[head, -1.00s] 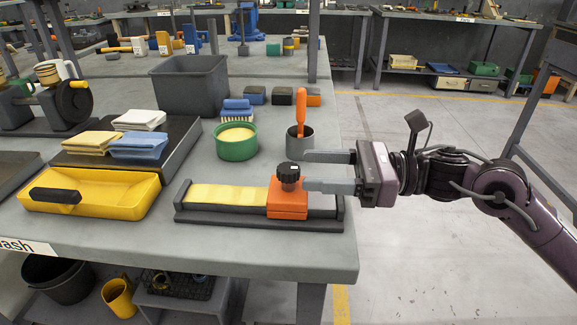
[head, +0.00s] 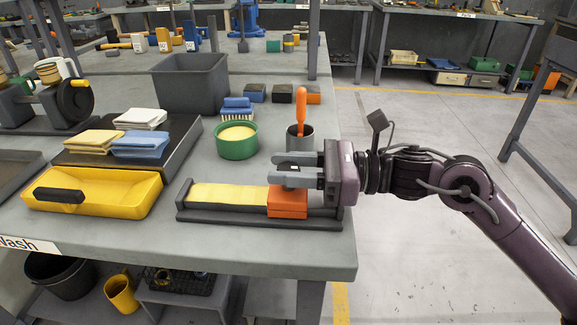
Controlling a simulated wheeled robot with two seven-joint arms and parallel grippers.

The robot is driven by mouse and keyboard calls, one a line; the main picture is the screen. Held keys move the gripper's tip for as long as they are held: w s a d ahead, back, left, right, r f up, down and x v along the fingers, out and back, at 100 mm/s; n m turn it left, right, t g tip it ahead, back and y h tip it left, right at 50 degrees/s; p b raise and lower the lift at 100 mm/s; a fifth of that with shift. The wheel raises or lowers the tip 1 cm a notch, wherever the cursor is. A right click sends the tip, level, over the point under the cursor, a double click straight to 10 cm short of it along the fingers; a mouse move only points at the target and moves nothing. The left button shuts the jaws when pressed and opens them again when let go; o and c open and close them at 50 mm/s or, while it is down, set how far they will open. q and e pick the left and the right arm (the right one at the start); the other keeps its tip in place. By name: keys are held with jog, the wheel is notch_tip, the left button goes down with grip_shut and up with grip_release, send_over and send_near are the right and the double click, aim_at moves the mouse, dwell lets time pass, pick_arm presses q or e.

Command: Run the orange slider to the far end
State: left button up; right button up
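The orange slider (head: 287,204) sits at the right part of a dark rail fixture (head: 250,222) on the grey bench. A yellow strip (head: 228,196) runs along the fixture to the left of it. My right gripper (head: 286,169) reaches in from the right, above the slider. The near finger hides most of the knob. My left gripper is not in view.
A grey cup with an orange-handled tool (head: 301,110) and a green bowl (head: 236,148) stand just behind the fixture. A yellow tray (head: 110,197) lies to the left. The bench's right edge is close to the fixture's right end.

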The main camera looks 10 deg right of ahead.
grip_shut()
jog(key=shift+a, duration=0.15)
jog(key=b+x, duration=0.1)
jog(key=x, duration=0.3)
jog(key=shift+w+a+b, duration=0.15)
jog(key=shift+a+b, duration=0.2)
jog(key=b+x, duration=0.2)
jog(key=x, duration=0.6)
jog(key=shift+w+a, duration=0.1)
jog(key=shift+a, duration=0.1)
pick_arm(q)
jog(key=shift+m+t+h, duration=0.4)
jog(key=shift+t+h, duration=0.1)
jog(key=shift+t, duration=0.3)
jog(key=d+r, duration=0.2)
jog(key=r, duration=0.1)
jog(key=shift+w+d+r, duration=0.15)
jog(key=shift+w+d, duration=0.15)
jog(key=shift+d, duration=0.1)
pick_arm(e)
jog(key=o, duration=0.8)
grip_release()
